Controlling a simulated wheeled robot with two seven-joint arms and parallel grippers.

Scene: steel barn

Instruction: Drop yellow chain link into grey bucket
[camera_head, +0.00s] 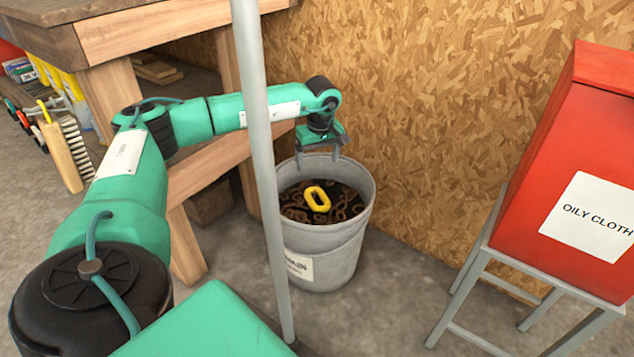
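A yellow chain link (317,199) shows within the mouth of the grey bucket (329,255), over brown, rusty chain links (345,205). It appears to lie on them, though a single view does not settle its exact height. My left gripper (319,165) is above the back part of the bucket's mouth, pointing down. Its two fingers are spread apart with nothing between them. The yellow link is below the gripper and apart from it. My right gripper is not in view.
A red bin labelled "OILY CLOTH" (592,130) stands on a grey metal stand (478,270) at right. A wooden workbench (170,30) is at upper left, with brushes (60,150) below. A grey pole (262,150) stands before the bucket's left side. A chipboard wall (430,90) is behind.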

